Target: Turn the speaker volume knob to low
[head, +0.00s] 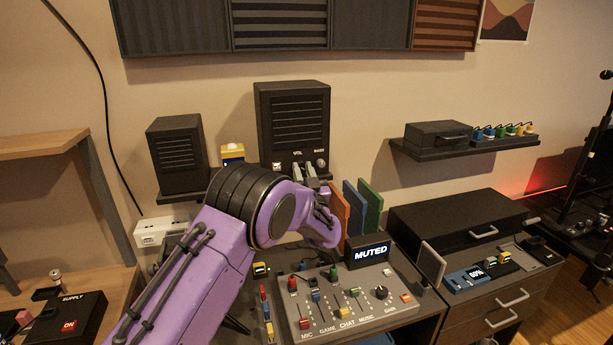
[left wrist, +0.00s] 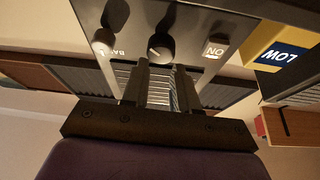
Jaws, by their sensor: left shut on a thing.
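The volume knob (left wrist: 160,46) is dark with a pale pointer line, on the front of the large black speaker (head: 293,110). It shows in the left wrist view, which is upside down; in the head view my gripper covers it below the "VOL" label. My left gripper (head: 304,172) is shut on the volume knob, with one finger on each side of it, as the left wrist view also shows (left wrist: 162,68). A yellow box (head: 232,151) beside the speaker shows "LOW" in the left wrist view (left wrist: 285,58). My right gripper is not in view.
A bass knob (head: 321,163) and a lit "ON" button (left wrist: 215,46) flank the volume knob. Orange, blue and green panels (head: 371,205) stand right of my gripper. A mixer (head: 345,300) with a "MUTED" display (head: 369,252) lies in front. A smaller speaker (head: 177,155) stands left.

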